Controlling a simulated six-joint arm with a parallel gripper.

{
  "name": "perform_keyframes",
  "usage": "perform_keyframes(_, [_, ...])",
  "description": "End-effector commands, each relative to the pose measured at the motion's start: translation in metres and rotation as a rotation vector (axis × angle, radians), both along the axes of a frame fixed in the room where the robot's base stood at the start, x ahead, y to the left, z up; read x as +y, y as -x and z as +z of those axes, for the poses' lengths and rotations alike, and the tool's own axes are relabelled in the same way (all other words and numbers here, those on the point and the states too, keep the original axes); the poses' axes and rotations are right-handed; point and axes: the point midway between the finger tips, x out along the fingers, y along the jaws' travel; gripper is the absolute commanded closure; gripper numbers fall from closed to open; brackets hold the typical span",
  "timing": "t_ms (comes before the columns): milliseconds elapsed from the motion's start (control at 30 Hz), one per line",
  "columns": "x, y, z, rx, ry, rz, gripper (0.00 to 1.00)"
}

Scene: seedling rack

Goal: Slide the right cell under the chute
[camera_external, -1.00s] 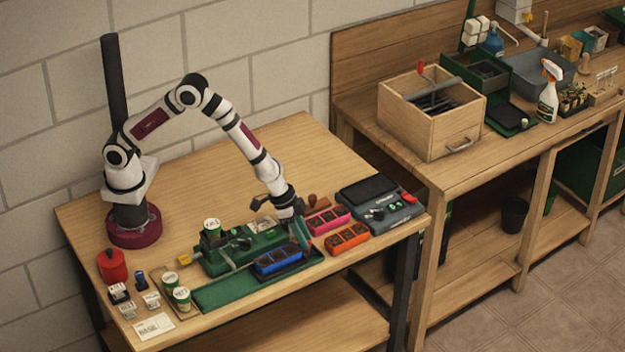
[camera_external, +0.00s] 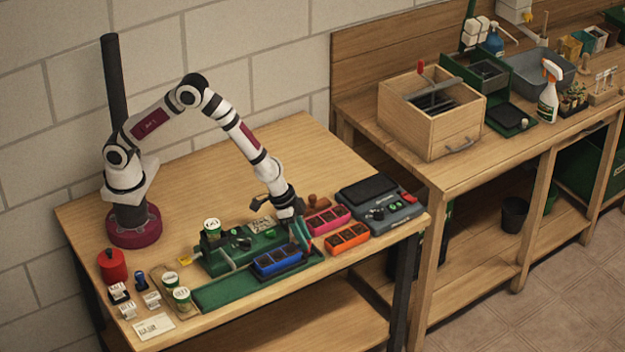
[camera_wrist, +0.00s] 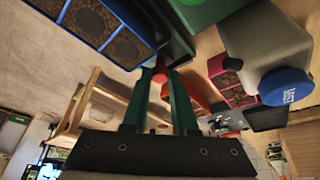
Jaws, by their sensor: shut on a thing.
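A blue tray (camera_external: 277,262) with several dark soil-filled cells sits at the right part of a green track (camera_external: 222,293), in front of the green machine (camera_external: 240,258). It also shows at the upper left of the wrist view (camera_wrist: 111,51). My gripper (camera_external: 304,253) is at the tray's right end, pointing down. In the wrist view its green fingers (camera_wrist: 160,82) are shut on a small red knob (camera_wrist: 159,75), mostly hidden between them. A green-and-white pot (camera_external: 212,226) stands on top of the machine. I cannot make out the chute's outlet or which cell is under it.
A pink tray (camera_external: 328,220) and an orange tray (camera_external: 347,239) stand close right of my gripper. A grey console (camera_external: 380,204) is behind them. Pots and labelled blocks stand at the front left. The left part of the track is clear.

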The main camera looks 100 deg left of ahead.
Motion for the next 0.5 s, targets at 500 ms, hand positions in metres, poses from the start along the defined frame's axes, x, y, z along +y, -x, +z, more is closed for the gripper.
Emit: perform_keyframes(500, [-0.0035,0.0042,0.001,0.0,-0.002,0.0,1.0])
